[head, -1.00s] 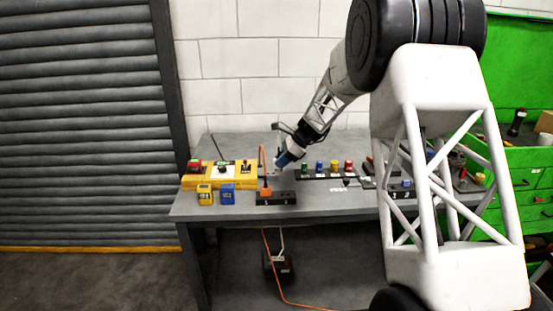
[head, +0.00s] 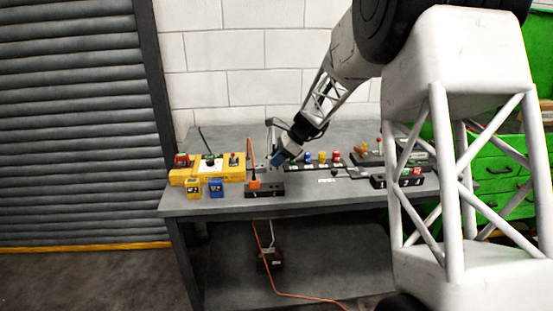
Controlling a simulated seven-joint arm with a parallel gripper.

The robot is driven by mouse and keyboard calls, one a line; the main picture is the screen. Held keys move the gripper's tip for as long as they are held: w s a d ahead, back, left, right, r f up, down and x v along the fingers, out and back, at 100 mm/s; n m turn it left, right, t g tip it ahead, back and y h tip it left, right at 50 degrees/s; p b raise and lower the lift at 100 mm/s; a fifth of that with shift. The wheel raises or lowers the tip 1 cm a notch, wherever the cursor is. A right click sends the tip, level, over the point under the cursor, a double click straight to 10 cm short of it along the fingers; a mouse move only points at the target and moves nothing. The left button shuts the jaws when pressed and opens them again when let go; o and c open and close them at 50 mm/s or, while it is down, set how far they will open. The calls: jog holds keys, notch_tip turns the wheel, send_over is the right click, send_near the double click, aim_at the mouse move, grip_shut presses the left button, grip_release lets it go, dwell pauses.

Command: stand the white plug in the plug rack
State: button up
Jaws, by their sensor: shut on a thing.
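My gripper (head: 276,159), with blue-grey parts, is low over the grey workbench, just behind and above the right end of a black socket strip (head: 264,191). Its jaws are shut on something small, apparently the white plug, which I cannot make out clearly. An orange plug (head: 255,183) with an orange cord stands in the strip's left part. A white cord (head: 271,232) hangs below the table's front edge. I cannot tell for sure which item is the plug rack; a low black unit (head: 398,181) lies to the right.
A yellow control box (head: 206,168) is at the left, with a yellow block (head: 193,188) and a blue block (head: 216,187) before it. Coloured knobs (head: 322,158) stand in a row right of my gripper.

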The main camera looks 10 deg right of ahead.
jog(key=shift+f, duration=0.15)
jog(key=shift+f, duration=2.7)
jog(key=shift+f, duration=1.45)
dwell(1.2)
jog(key=o, duration=1.3)
jog(key=shift+d+r, duration=0.1)
jog(key=shift+r, duration=0.05)
jog(key=shift+v, duration=3.35)
